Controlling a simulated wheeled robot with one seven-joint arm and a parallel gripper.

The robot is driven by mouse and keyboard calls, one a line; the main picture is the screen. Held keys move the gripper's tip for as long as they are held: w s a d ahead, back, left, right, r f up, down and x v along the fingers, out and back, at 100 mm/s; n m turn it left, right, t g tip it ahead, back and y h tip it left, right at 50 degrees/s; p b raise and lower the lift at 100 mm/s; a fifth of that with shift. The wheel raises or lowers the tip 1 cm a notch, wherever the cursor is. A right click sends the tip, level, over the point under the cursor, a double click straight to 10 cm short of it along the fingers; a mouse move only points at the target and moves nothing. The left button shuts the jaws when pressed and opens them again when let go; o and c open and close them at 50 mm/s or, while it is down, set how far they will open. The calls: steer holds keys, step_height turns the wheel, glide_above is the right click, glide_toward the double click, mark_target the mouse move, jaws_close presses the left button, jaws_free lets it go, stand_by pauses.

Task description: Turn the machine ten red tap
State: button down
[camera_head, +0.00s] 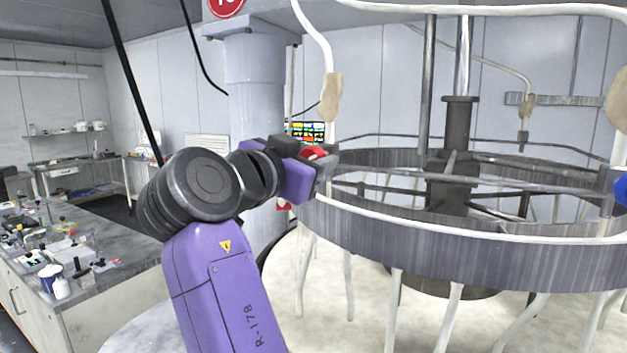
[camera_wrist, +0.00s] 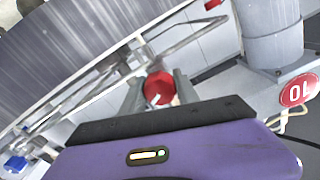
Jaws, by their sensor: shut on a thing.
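The red tap (camera_wrist: 157,88) is a round red knob between my gripper's two fingers in the wrist view. In the head view a part of the red tap (camera_head: 313,153) shows at the end of my purple arm, at the left rim of the ring frame. My gripper (camera_wrist: 160,93) is shut on the red tap. In the head view my gripper (camera_head: 322,165) covers much of the tap.
A large grey ring frame (camera_head: 430,236) with white pipes stands to the right above a pale platen (camera_head: 350,310). A blue tap (camera_head: 621,188) is at the far right edge. The grey column (camera_head: 257,95) stands just behind my gripper. A cluttered bench (camera_head: 120,285) is at left.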

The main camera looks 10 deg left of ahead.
steer(key=shift+m+b, duration=0.8)
steer(key=shift+m, duration=0.1)
steer(key=c, duration=0.9)
jaws_free()
steer(key=shift+s, duration=0.15)
steer(key=b+v, duration=0.2)
steer(key=v, duration=0.5)
steer(key=shift+s+a, duration=0.15)
steer(key=shift+s, duration=0.1)
